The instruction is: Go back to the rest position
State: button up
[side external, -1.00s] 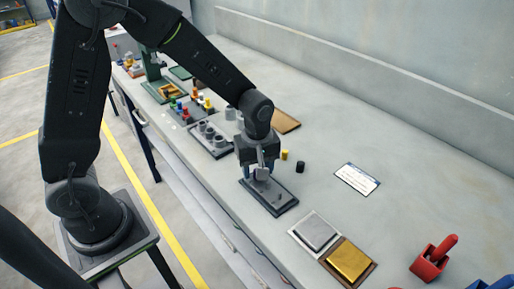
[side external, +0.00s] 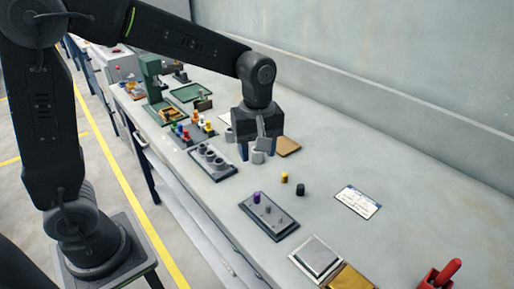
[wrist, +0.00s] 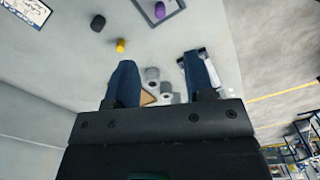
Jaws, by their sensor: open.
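My gripper (side external: 257,150) is open and raised above the bench, pointing down, behind the dark rack in the side view. Its two blue fingers (wrist: 163,80) are apart in the wrist view, with nothing held between them. The dark rack (side external: 283,230) lies on the bench with grey pegs. A purple piece (side external: 257,197) stands upright at its far left end. The purple piece also shows at the top of the wrist view (wrist: 160,9).
A yellow piece (side external: 284,177) and a black piece (side external: 300,189) stand loose beside the rack. Grey cylinders (side external: 207,153) stand in another rack to the left. A white card (side external: 357,201), a silver plate (side external: 316,256) and a gold plate (side external: 350,281) lie to the right.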

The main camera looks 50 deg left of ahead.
jog(key=s+a+r+m+t, duration=0.2)
jog(key=s+r+m, duration=0.1)
jog(key=s+m, duration=0.3)
jog(key=s+a+r+m+t, duration=0.2)
jog(key=s+m+t, duration=0.1)
jog(key=s+m, duration=0.4)
jog(key=s, duration=0.2)
jog(key=shift+s+r+t, duration=0.3)
jog(key=shift+s+r, duration=0.05)
jog(key=shift+r, duration=0.05)
